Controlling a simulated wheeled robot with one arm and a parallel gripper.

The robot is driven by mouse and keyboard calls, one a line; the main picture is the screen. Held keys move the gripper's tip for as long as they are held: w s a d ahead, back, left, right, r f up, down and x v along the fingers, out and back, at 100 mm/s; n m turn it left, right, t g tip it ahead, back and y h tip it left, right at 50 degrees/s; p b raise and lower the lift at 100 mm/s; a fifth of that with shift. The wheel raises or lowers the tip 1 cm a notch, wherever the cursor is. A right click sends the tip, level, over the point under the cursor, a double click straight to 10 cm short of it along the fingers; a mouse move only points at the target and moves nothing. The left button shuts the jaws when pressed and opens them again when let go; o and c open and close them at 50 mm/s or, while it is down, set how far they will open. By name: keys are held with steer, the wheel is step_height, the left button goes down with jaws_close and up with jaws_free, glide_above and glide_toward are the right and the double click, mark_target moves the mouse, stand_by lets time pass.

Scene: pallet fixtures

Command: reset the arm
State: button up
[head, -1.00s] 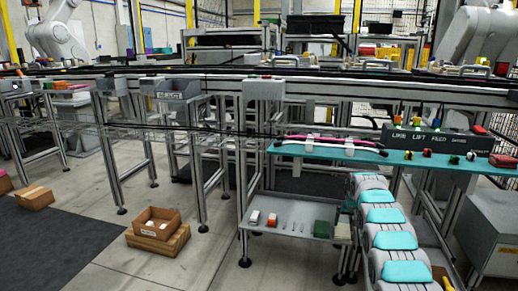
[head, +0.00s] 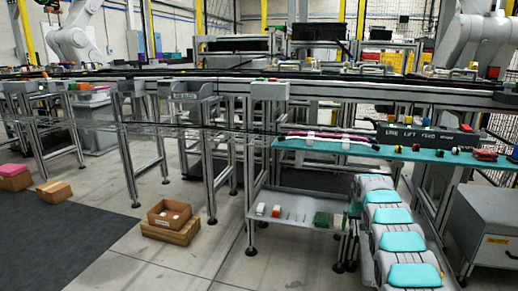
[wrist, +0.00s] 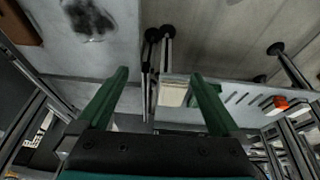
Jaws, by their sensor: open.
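My arm (head: 392,235), grey with teal covers, rises at the lower right of the head view. My gripper (wrist: 155,100) shows in the wrist view as two green fingers standing wide apart on a dark palm. It is open, with nothing between the fingertips but the background of floor and a shelf behind.
A teal shelf (head: 300,145) with cables and small parts runs beside my arm. A lower grey shelf (head: 290,213) holds small items. Cardboard boxes (head: 170,232) stand on the floor. A grey cabinet (head: 495,225) is at the right.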

steer(key=s+a+r+g+p, duration=0.1)
steer(key=s+a+r, duration=0.2)
steer(key=s+r, duration=0.5)
steer(key=s+a+r+g+p, duration=0.15)
steer(key=s+a+r, duration=0.35)
steer(key=s, duration=0.6)
steer(key=s+a+r+g+p, duration=0.1)
steer(key=s+a+r+p, duration=0.1)
steer(key=s+r, duration=0.65)
steer(key=s+a+n+p, duration=0.1)
steer(key=s+a, duration=0.3)
steer(key=s, duration=0.8)
steer(key=s+a+n+g+y+p, duration=0.1)
steer(key=s+a, duration=0.3)
steer(key=s, duration=0.9)
steer(key=s+a+n+g+p, duration=0.1)
steer(key=s+a, duration=0.3)
steer(key=s, duration=0.8)
steer(key=shift+s+a+p, duration=0.15)
steer(key=shift+a+p, duration=0.15)
steer(key=shift+a, duration=0.1)
steer(key=shift+r, duration=0.1)
